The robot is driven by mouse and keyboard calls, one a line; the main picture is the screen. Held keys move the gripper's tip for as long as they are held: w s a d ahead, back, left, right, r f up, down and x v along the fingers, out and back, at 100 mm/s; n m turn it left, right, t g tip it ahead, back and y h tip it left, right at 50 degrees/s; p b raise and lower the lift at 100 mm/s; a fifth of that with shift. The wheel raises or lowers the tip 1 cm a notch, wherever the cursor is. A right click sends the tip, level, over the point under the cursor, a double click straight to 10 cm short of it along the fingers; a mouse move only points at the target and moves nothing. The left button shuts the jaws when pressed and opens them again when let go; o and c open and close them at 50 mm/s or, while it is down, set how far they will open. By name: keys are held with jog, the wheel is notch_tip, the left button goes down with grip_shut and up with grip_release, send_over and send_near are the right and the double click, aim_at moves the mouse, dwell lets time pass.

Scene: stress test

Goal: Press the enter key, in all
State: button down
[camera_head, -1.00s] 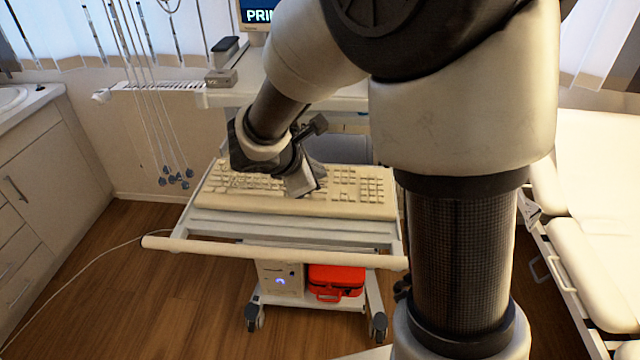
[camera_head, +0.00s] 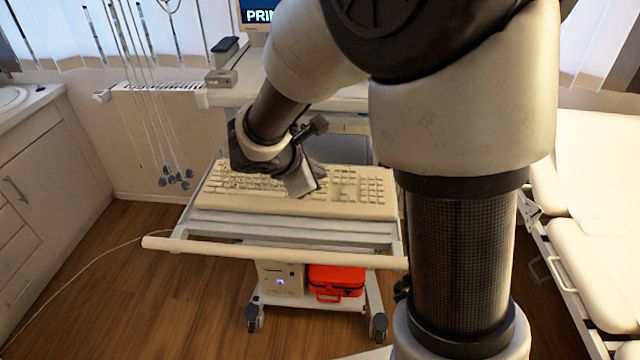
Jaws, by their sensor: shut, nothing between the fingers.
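A cream keyboard (camera_head: 340,207) lies on the pull-out shelf of a wheeled cart. My gripper (camera_head: 309,192) is shut and empty. It is low over the keyboard, right of the middle, near the gap between the main letter block and the keys at the right. The enter key cannot be made out; my gripper and wrist hide that part of the keys. I cannot tell whether the fingertips touch a key. A screen (camera_head: 257,14) behind, partly hidden by my arm, shows the letters "PRI" and part of another.
The cart shelf (camera_head: 290,228) has a pale front rail (camera_head: 270,254). A red case (camera_head: 336,282) and a computer box (camera_head: 281,278) sit below. Cables with blue ends (camera_head: 174,181) hang at left. A padded couch (camera_head: 590,240) stands at right.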

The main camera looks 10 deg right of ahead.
jog(key=shift+f, duration=0.15)
dwell(0.3)
jog(key=shift+f+b, duration=0.3)
jog(key=shift+b, duration=0.3)
jog(key=shift+f+b, duration=0.35)
jog(key=shift+b, duration=0.05)
jog(key=shift+r, duration=0.1)
dwell(0.5)
jog(key=shift+r+p, duration=0.6)
jog(key=shift+r, duration=0.1)
notch_tip(320, 180, up, 5)
jog(key=p, duration=0.3)
jog(key=shift+p, duration=0.4)
dwell(0.4)
